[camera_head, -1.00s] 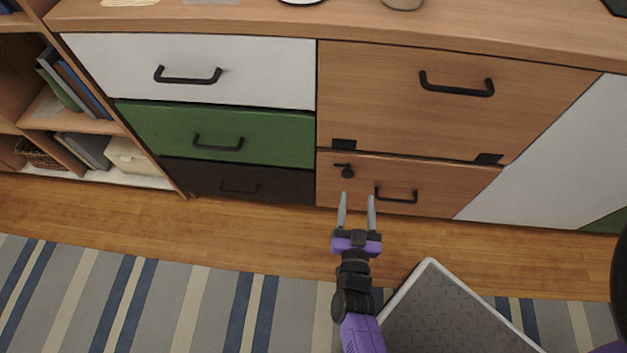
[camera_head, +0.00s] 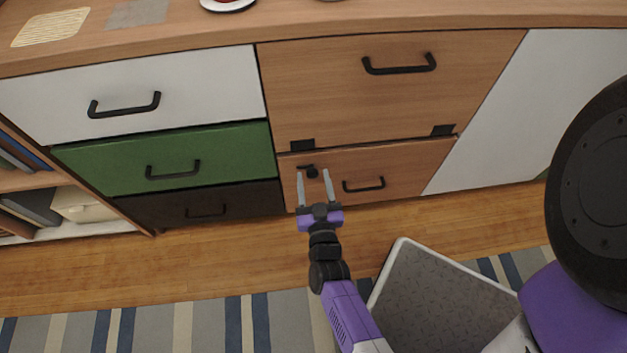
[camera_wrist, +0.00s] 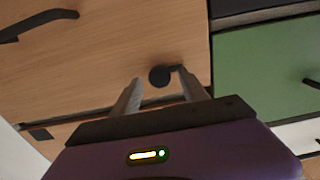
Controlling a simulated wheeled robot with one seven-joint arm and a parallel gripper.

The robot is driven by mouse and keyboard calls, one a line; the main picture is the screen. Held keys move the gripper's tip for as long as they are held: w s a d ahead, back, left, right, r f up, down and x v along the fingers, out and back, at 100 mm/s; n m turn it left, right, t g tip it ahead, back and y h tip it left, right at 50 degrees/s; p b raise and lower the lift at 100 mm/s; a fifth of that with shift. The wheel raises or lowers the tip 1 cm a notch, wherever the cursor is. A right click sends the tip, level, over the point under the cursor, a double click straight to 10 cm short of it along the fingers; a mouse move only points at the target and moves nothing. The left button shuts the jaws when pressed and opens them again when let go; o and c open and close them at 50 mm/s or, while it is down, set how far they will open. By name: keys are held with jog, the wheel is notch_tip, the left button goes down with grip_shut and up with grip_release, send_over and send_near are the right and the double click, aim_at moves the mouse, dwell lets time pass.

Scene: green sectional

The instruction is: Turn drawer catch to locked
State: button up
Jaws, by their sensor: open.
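The drawer catch (camera_head: 312,172) is a small black knob with a short lever pointing left, on the low wooden drawer (camera_head: 410,163) near its upper left corner. In the wrist view the catch (camera_wrist: 160,76) shows as a round black hub with its lever toward the right finger. My gripper (camera_head: 313,178) is open, its two grey fingers reaching up on either side of the catch in the picture. In the wrist view my gripper (camera_wrist: 156,84) has the hub between its fingertips. I cannot tell whether a finger touches the lever. The drawer looks closed.
The drawer's black bar handle (camera_head: 363,185) is just right of the catch. A wooden flap front (camera_head: 390,95) with black hinges is above. A green drawer (camera_head: 160,160) and a dark drawer (camera_head: 240,202) are left.

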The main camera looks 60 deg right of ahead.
jog(key=shift+c, duration=0.2)
grip_shut()
jog(key=shift+m, duration=0.3)
jog(key=m, duration=0.3)
jog(key=shift+m, duration=0.4)
jog(key=m, duration=0.4)
jog(key=shift+d+m, duration=0.1)
jog(key=shift+m, duration=0.2)
jog(key=m, duration=0.4)
jog(key=shift+f+b, duration=0.15)
jog(key=shift+b, duration=0.25)
jog(key=shift+s+m+b, duration=0.1)
jog(key=shift+m+b, duration=0.45)
jog(key=shift+m, duration=1.95)
jog(key=shift+d, duration=0.1)
